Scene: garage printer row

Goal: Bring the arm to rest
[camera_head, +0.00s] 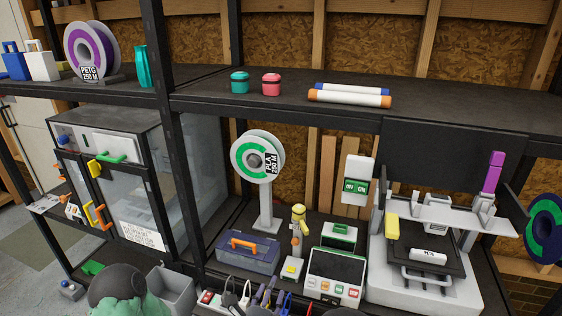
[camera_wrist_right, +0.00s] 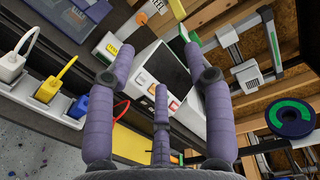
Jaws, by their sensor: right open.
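My right gripper (camera_head: 268,295) shows at the bottom middle of the head view, low in front of the lower shelf and left of the white control box (camera_head: 335,277). In the right wrist view, its purple-grey fingers (camera_wrist_right: 160,62) are spread apart, and nothing is held between them. The control box's dark screen and coloured buttons (camera_wrist_right: 160,97) show behind the fingers there. Most of the right arm is out of the head view. My left gripper is not seen in either view.
A 3D printer (camera_head: 425,285) stands at right, and a clear-doored cabinet (camera_head: 135,195) at left. A blue toolbox (camera_head: 247,262) and spool stand (camera_head: 266,212) are between them. A power strip with plugs (camera_wrist_right: 45,88) lies near the gripper. The upper shelf (camera_head: 440,108) has bare room at right.

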